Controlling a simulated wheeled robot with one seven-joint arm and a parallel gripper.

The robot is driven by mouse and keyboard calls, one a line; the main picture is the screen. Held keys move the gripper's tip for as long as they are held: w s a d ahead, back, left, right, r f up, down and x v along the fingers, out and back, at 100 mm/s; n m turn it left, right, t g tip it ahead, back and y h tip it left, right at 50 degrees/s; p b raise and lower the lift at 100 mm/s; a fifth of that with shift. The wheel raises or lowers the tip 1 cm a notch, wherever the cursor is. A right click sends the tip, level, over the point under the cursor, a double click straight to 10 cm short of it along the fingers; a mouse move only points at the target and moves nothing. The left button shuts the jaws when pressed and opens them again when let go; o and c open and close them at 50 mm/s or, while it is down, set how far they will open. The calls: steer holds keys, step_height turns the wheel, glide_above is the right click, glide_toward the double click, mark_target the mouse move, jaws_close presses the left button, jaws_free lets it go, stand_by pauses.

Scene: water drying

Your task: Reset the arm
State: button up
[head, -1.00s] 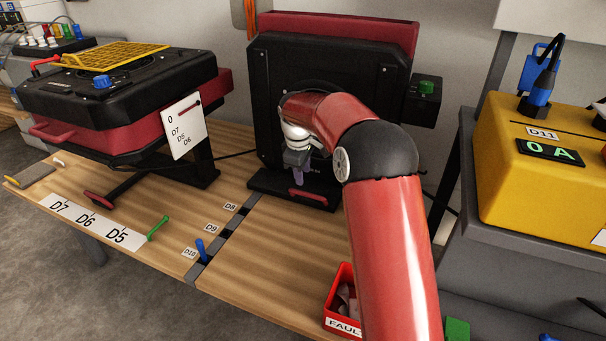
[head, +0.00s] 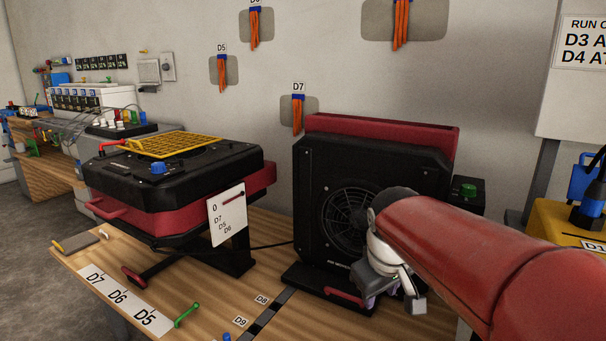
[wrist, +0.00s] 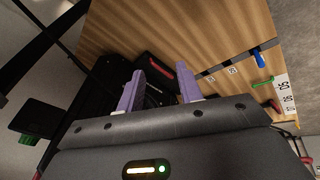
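My arm is red with a dark joint and reaches in from the lower right of the head view. My gripper (head: 382,298) hangs at its end, in front of the lower right part of a black fan unit (head: 312,200) with a red back. In the wrist view my gripper (wrist: 160,72) shows two purple fingers set apart, with nothing held between them. The fan unit's dark base and red handle (head: 345,298) lie just left of the gripper in the head view.
A black and red machine (head: 180,200) with a yellow grille stands left on the wooden bench (head: 205,320). A green peg (head: 186,314) lies near the label strip (head: 122,300). A yellow box (head: 560,222) stands at right. Orange straps hang on the wall.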

steer(key=s+f+m, duration=0.2)
steer(key=s, duration=0.6)
steer(key=s+d+f+m+t, duration=0.1)
steer(key=s+f+m, duration=0.1)
steer(key=s, duration=0.7)
steer(key=shift+d+m+y, duration=0.25)
steer(key=shift+m+y, duration=0.15)
steer(key=shift+m, duration=0.2)
stand_by(0.5)
